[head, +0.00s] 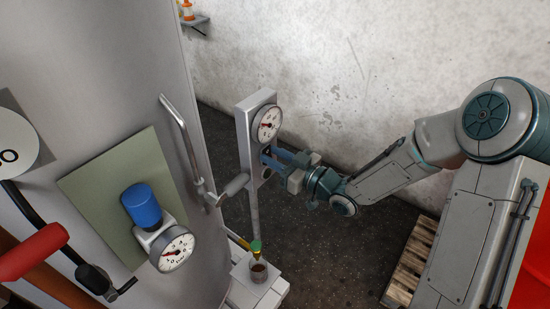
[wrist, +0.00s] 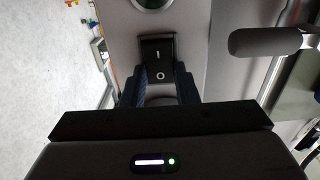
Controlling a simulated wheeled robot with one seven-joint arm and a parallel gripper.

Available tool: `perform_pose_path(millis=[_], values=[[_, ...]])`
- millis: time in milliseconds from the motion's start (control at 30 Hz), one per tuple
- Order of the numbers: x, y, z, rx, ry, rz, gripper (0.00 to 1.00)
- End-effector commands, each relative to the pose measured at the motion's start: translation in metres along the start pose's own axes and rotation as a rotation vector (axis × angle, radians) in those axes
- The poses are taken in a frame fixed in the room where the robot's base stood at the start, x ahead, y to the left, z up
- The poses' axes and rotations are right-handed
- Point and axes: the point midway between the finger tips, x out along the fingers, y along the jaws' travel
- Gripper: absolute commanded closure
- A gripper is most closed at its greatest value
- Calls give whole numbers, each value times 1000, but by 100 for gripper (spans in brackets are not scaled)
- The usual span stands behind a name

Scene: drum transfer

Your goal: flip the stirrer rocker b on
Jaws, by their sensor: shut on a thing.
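A black rocker switch (wrist: 158,55) with white I and O marks sits on a grey panel face in the wrist view. I cannot tell which half is pressed in, and no letter shows beside it. My gripper (wrist: 159,92) has its dark blue fingers on either side of the rocker's lower part, shut on it. In the head view my gripper (head: 270,158) is at the grey upright panel (head: 244,130), just below its round dial gauge (head: 266,122). The rocker is hidden there by the fingers.
A large grey drum (head: 120,70) with a bar handle (head: 180,130) stands left of the panel. A grey cylindrical grip (wrist: 262,41) juts out close right of the fingers in the wrist view.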

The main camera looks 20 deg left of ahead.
Motion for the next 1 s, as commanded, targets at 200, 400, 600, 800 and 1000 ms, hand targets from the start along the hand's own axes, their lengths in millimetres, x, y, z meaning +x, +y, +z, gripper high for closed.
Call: perform_pose_path(millis=[200, 400, 600, 800, 1000], values=[[-1, 1, 10, -1, 90, 1, 96], [-1, 1, 12, -2, 173, 2, 96], [-2, 1, 12, -1, 243, 2, 96], [-2, 0, 9, -1, 271, 1, 96], [-2, 0, 8, 0, 272, 1, 96]])
